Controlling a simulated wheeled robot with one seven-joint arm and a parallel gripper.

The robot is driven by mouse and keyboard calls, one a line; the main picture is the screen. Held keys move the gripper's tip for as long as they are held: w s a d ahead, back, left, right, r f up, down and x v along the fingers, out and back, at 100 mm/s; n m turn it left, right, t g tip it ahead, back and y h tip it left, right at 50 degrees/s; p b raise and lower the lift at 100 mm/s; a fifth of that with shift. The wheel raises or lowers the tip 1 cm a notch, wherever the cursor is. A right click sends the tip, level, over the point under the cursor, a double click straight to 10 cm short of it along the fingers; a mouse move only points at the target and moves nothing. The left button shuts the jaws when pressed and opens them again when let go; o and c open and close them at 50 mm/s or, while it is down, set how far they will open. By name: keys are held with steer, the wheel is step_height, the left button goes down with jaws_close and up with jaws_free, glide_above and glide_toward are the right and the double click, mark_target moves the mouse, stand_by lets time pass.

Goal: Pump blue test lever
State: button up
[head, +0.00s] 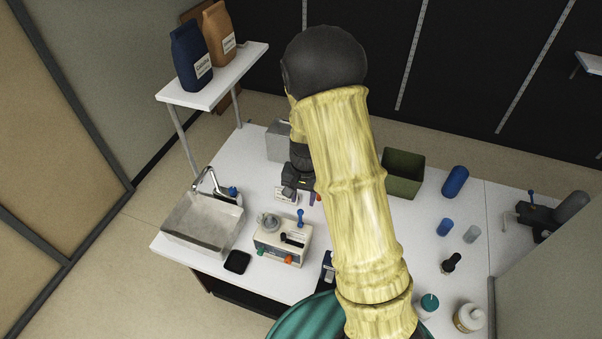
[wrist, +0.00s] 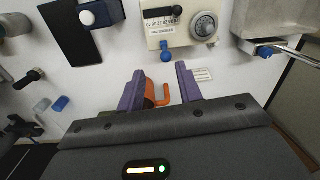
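A beige device (head: 282,241) stands on the white counter in the head view, with a blue lever (head: 300,217) rising at its back right side and a round dial on top. In the wrist view the device (wrist: 180,28) is at the top, and the blue lever (wrist: 166,50) shows at its near edge, beyond my fingertips and apart from them. My gripper (wrist: 160,78) has its two purple fingers spread, above the counter. An orange hooked thing (wrist: 158,96) shows between the fingers, near the left one; I cannot tell whether it touches. In the head view my arm hides most of my gripper (head: 312,196).
A sink (head: 203,222) with a tap is left of the device, and a black pad (head: 237,262) lies in front. A green bin (head: 403,172), a blue cylinder (head: 455,181) and bottles stand on the right. A small white card (head: 285,194) lies behind the device.

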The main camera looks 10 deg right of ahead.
mark_target(300, 210)
steer(key=shift+w+r+m+p, duration=0.15)
steer(key=shift+w+m+p, duration=0.25)
steer(key=shift+w+p, duration=0.65)
steer(key=shift+f+g, duration=0.3)
steer(key=shift+f, duration=0.05)
steer(key=shift+f, duration=0.15)
step_height(300, 210, down, 8)
steer(key=b, duration=0.6)
steer(key=shift+s+a, duration=0.15)
steer(key=shift+c, duration=1.2)
steer(key=c, duration=0.4)
